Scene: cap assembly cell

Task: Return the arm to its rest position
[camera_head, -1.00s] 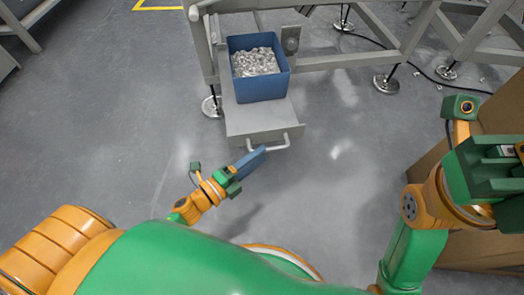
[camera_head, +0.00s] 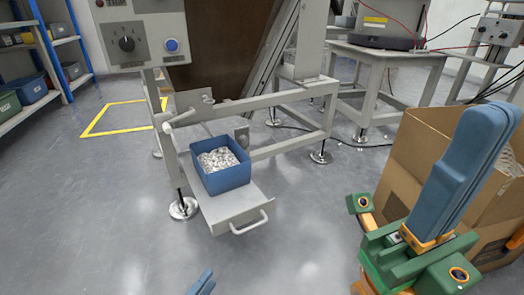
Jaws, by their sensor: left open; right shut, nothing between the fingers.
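My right gripper (camera_head: 490,122) stands at the right side of the view, its long blue fingers pointing up and pressed together, with nothing between them. It is in front of a cardboard box. Of my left gripper (camera_head: 203,282), only the blue fingertips show at the bottom edge, with a slight gap between them; they are empty. The rest of the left arm is out of view. Both grippers are apart from the blue bin.
A blue bin (camera_head: 224,180) full of small shiny parts sits on a grey pull-out tray (camera_head: 232,208) with a handle, under a machine frame. The cardboard box (camera_head: 408,160) stands close behind my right gripper. Shelves (camera_head: 52,47) are at far left. The floor between is clear.

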